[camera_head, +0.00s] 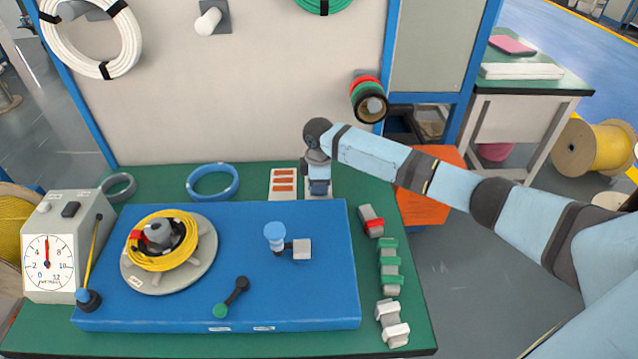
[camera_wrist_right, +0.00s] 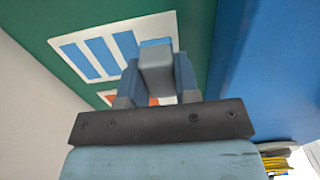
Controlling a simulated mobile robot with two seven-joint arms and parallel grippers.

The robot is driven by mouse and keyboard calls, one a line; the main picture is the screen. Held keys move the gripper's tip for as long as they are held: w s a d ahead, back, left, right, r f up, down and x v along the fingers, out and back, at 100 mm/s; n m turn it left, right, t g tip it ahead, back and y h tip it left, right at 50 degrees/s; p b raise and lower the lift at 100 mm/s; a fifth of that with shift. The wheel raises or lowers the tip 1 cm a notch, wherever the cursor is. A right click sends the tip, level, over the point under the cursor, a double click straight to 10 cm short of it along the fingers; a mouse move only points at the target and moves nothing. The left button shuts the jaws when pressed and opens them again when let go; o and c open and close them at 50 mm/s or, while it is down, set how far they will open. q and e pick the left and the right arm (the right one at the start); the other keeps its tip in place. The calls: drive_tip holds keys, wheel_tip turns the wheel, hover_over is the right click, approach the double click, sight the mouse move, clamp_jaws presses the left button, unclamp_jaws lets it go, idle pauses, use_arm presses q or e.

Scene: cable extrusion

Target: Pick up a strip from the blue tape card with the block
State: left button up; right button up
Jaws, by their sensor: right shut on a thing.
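My right gripper (camera_head: 319,187) is low over the back edge of the green table, at the blue tape card (camera_head: 326,196). The gripper and arm hide most of this card in the head view. In the right wrist view, the white card (camera_wrist_right: 72,49) shows several blue strips. There the right gripper (camera_wrist_right: 158,88) is shut on a grey block (camera_wrist_right: 156,72), held between its two fingers. The block overlaps the card's near right part in the picture; I cannot tell whether it touches. My left gripper is not in view.
A card with orange strips (camera_head: 283,184) lies just left of the gripper. The raised blue board (camera_head: 190,300) carries a yellow cable reel (camera_head: 162,241) and a blue-topped post (camera_head: 275,234). A blue ring (camera_head: 213,197) lies behind it. Several clamp-like blocks (camera_head: 389,266) line the right edge.

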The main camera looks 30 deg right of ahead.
wheel_tip(320, 180, up, 4)
drive_tip(key=p, duration=0.3)
drive_tip(key=shift+r+p, duration=0.15)
drive_tip(key=shift+p, duration=0.25)
wheel_tip(320, 180, up, 2)
drive_tip(key=shift+r+p, duration=0.1)
drive_tip(key=shift+p, duration=1.1)
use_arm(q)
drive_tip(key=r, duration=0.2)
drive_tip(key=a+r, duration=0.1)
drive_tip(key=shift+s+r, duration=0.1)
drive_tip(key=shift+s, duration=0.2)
